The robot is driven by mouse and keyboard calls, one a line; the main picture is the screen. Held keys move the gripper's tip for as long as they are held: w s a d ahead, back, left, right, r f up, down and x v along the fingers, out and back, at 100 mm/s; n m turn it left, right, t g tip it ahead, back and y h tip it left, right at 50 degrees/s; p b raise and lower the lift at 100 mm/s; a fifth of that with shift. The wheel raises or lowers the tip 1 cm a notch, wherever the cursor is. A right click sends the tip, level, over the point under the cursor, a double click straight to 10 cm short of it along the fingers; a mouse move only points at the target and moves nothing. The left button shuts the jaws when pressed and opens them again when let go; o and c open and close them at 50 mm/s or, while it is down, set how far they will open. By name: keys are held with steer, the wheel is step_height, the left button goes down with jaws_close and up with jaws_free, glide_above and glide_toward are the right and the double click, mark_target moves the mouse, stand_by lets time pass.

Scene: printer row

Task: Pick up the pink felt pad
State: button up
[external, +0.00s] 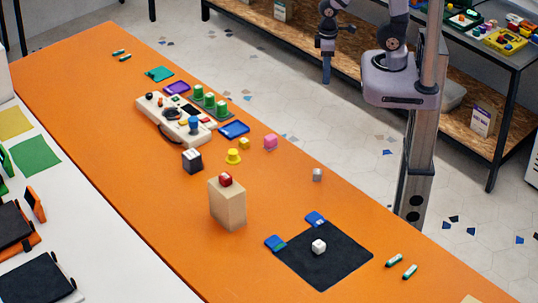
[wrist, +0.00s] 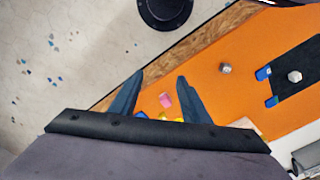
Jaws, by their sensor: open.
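The only pink thing in view is a small pink block-like piece (external: 270,141) on the orange table, right of the blue tray; I cannot tell whether it is felt. In the wrist view the pink piece (wrist: 166,100) shows between my two fingers, farther off. My gripper (external: 326,78) hangs fingers down in the external view, seen against the floor and shelf beyond the table. In the wrist view my gripper (wrist: 160,78) has its dark fingers apart with nothing held.
A small yellow block (external: 244,143) and a yellow hat-shaped piece (external: 233,156) sit left of the pink piece. A blue tray (external: 235,130) lies behind them. A grey cube (external: 317,174) and black mat (external: 340,265) are nearer right. A tan block (external: 227,205) stands upright in front.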

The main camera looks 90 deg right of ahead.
steer(key=shift+o, duration=0.5)
steer(key=shift+o, duration=1.2)
